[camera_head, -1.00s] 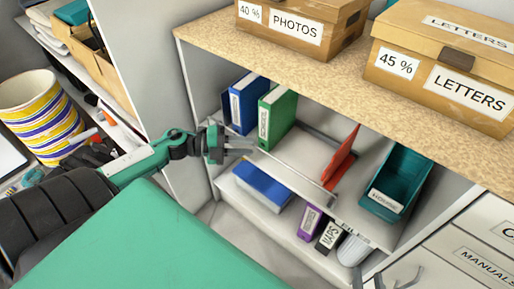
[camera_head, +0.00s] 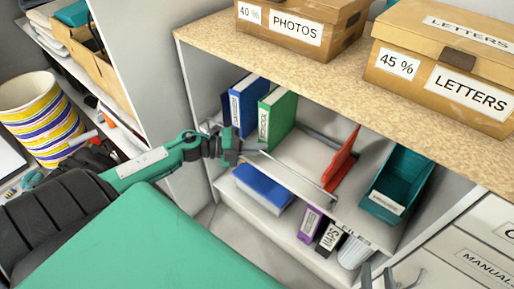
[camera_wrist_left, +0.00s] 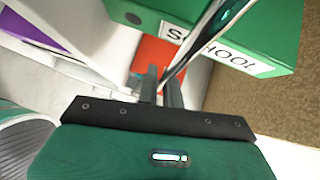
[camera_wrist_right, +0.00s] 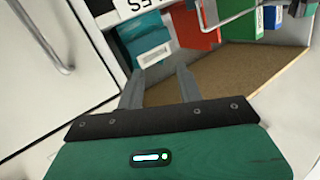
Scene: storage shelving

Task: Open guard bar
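The guard bar (camera_head: 300,181) is a thin metal rail across the front of the middle shelf, in front of the binders and the red file. In the left wrist view the guard bar (camera_wrist_left: 208,35) runs down between the fingertips. My left gripper (camera_head: 246,153) is at the bar's left part, just below the green binder. Its fingers (camera_wrist_left: 161,88) are close together with the bar between them. My right gripper (camera_head: 388,278) shows partly at the bottom right of the head view. In the right wrist view its fingers (camera_wrist_right: 158,82) are apart and empty.
A blue binder (camera_head: 243,103) and a green binder (camera_head: 276,118) stand behind the bar. A red file (camera_head: 342,160) and a teal box (camera_head: 398,180) are to the right. Labelled cardboard boxes (camera_head: 440,90) stand on the top shelf. Drawers (camera_head: 480,250) are at lower right.

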